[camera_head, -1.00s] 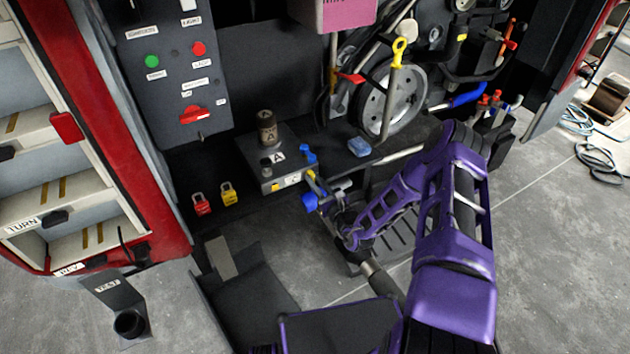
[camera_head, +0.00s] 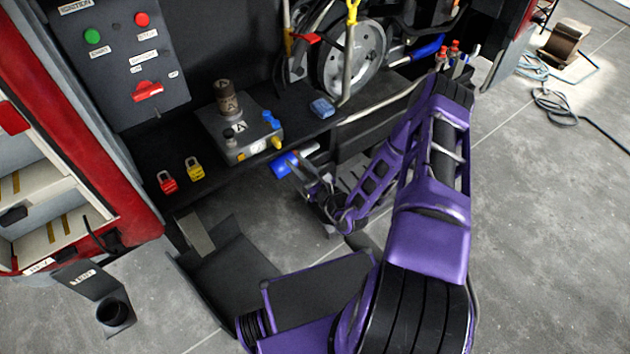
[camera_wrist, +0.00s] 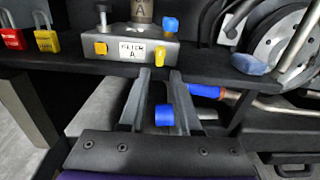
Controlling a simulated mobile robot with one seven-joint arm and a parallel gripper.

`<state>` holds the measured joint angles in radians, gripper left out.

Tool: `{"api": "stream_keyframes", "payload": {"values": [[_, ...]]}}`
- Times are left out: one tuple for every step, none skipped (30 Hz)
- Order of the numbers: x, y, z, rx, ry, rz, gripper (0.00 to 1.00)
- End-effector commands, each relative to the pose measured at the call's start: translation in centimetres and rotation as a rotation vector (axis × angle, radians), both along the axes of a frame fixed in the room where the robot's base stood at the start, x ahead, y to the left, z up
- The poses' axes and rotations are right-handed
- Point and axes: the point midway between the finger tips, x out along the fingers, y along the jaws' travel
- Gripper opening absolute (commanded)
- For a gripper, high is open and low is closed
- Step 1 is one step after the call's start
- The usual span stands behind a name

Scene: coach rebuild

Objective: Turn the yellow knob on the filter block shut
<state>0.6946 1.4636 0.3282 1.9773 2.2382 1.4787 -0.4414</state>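The filter block (camera_head: 238,137) is a grey box labelled A on the shelf; the wrist view shows it (camera_wrist: 137,47) with a "FILTER A" plate. A yellow lever-shaped knob (camera_head: 277,142) sits at its right front; in the wrist view this knob (camera_wrist: 203,57) slants. A smaller yellow piece (camera_wrist: 101,48) is at the left front, and a blue knob (camera_wrist: 170,25) is on top. My gripper (camera_head: 308,172) is below and to the right of the block in the head view. In the wrist view my gripper (camera_wrist: 159,78) has its fingers apart, below the block, not touching the yellow knob.
A blue-ended part (camera_wrist: 164,115) shows between my fingers; contact cannot be told. A blue-handled pipe (camera_wrist: 205,91) runs to the right under the shelf. A blue sponge-like piece (camera_head: 322,107) lies right.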

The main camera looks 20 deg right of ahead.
Motion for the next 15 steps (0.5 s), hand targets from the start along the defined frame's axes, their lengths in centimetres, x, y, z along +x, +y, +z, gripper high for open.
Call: {"api": "stream_keyframes", "payload": {"values": [[-1.3,-0.5,-0.1,0.001,0.002,-0.003,0.31],[-2.0,-0.7,-0.1,0.001,0.003,-0.002,0.31],[-2.9,-1.0,-0.1,0.002,0.003,-0.003,0.31],[-3.6,-1.2,-0.1,0.002,0.004,-0.003,0.31],[-4.2,-1.4,-0.1,0.001,0.003,-0.002,0.31],[-5.0,-1.7,-0.1,0.0,0.003,-0.003,0.31],[-5.5,-1.9,-0.1,0.0,0.002,-0.002,0.31],[-6.0,-2.0,-0.1,0.001,0.003,-0.001,0.31],[-6.6,-2.2,-0.1,0.001,0.002,-0.002,0.31],[-7.0,-2.3,-0.1,0.0,0.002,-0.002,0.31],[-7.4,-2.4,-0.1,0.0,0.001,-0.001,0.31],[-7.8,-2.5,-0.1,-0.001,0.002,-0.001,0.31],[-8.1,-2.6,-0.1,0.0,0.002,0.0,0.31],[-8.3,-2.7,-0.1,0.0,0.002,0.0,0.31],[-8.5,-2.7,0.0,0.001,0.001,0.0,0.31]]}}
